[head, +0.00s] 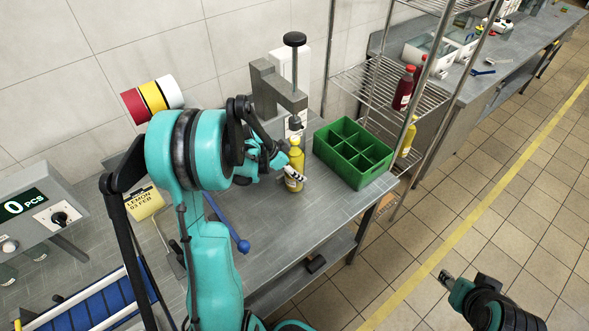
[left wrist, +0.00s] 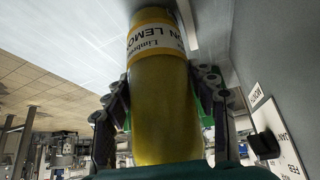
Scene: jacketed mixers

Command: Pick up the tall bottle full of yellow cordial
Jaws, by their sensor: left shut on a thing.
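The tall bottle of yellow cordial (head: 297,156) stands upright on the steel table, in front of the grey press. My left gripper (head: 288,172) is shut on it around its middle. In the left wrist view the yellow bottle (left wrist: 165,100) fills the space between both fingers, with a white label reading "LEMON" in part. The two fingers (left wrist: 163,106) touch its sides. Whether its base rests on the table or is just above it I cannot tell. My right gripper (head: 446,277) is low at the lower right, away from the table; its finger gap is too small to judge.
A green divided crate (head: 353,154) stands right of the bottle, empty. The grey press (head: 272,92) is close behind. A wire rack (head: 375,83) holds red (head: 404,88) and yellow (head: 408,139) bottles.

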